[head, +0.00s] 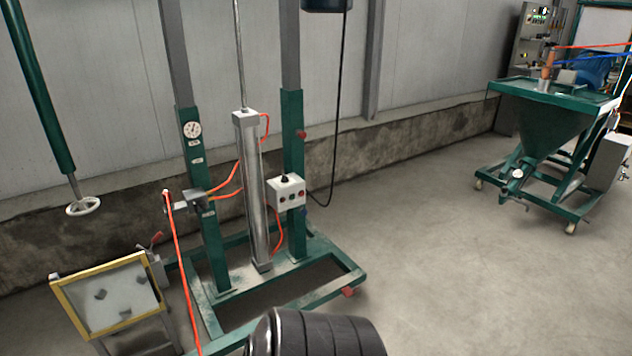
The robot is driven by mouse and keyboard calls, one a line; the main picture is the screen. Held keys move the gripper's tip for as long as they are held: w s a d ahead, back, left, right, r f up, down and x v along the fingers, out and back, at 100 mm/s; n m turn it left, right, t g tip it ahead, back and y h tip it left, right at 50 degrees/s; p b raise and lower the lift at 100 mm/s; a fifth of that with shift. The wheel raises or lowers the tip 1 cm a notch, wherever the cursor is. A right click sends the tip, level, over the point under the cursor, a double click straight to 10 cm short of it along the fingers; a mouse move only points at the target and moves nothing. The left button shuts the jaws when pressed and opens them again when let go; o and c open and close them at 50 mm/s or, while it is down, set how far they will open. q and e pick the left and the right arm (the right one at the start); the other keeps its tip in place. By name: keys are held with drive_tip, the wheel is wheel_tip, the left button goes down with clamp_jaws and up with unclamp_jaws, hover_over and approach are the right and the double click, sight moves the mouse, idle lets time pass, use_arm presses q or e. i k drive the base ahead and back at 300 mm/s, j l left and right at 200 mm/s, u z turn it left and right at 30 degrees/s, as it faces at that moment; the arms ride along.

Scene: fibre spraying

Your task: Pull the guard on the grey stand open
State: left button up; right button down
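The guard (138,278) is a clear panel in a yellow frame at the lower left of the head view. It sits tilted on the grey stand (167,328), whose lower part is cut off by the picture's bottom edge. Several small dark parts show on or through the panel. A grey box with a red-tipped lever (155,240) is at the stand's back right. The guard appears to lie closed over the stand, though its hinge is not clear. Neither of my grippers is in view; only a dark rounded part of my own arm shows at the bottom middle.
A green press frame (212,252) with a silver cylinder (254,190) and a button box (287,192) stands right of the guard. An orange hose (180,270) hangs between them. A green hopper machine (540,130) is at the far right.

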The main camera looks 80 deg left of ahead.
sight(55, 284)
drive_tip(key=u, duration=3.85)
